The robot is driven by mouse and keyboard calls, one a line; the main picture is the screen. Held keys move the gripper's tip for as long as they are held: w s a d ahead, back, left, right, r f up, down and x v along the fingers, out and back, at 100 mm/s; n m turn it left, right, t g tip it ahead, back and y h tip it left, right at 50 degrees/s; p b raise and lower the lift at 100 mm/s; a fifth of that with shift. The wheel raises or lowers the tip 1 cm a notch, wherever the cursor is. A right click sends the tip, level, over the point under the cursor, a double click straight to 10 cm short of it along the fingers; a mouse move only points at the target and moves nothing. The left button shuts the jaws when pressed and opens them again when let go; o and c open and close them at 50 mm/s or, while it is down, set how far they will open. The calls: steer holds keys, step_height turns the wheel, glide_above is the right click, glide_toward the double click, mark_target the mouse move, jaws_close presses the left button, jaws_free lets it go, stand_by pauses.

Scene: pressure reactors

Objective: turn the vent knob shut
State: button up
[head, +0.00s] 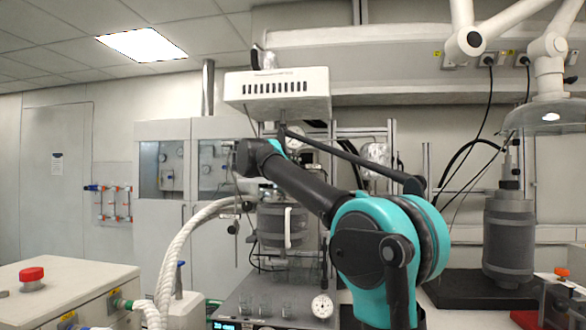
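A pressure reactor with a grey cylindrical vessel (283,225) stands at the centre, under a white slotted housing (278,92). A round pressure gauge (296,137) is partly covered by my arm. A small dark knob-like fitting (233,228) is on a thin rod left of the vessel; I cannot tell whether it is the vent knob. My teal and black arm reaches from the lower right to the upper left. My gripper (242,160) is near the reactor's upper left side, and its fingers cannot be made out. No held object is visible.
A thick white hose (176,250) curves in on the left from a cabinet with a red button (32,277). A second grey vessel (508,240) and a lamp hood (548,117) are on the right.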

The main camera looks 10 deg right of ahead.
steer(key=o, duration=1.2)
steer(key=shift+c, duration=0.2)
steer(key=v, duration=0.8)
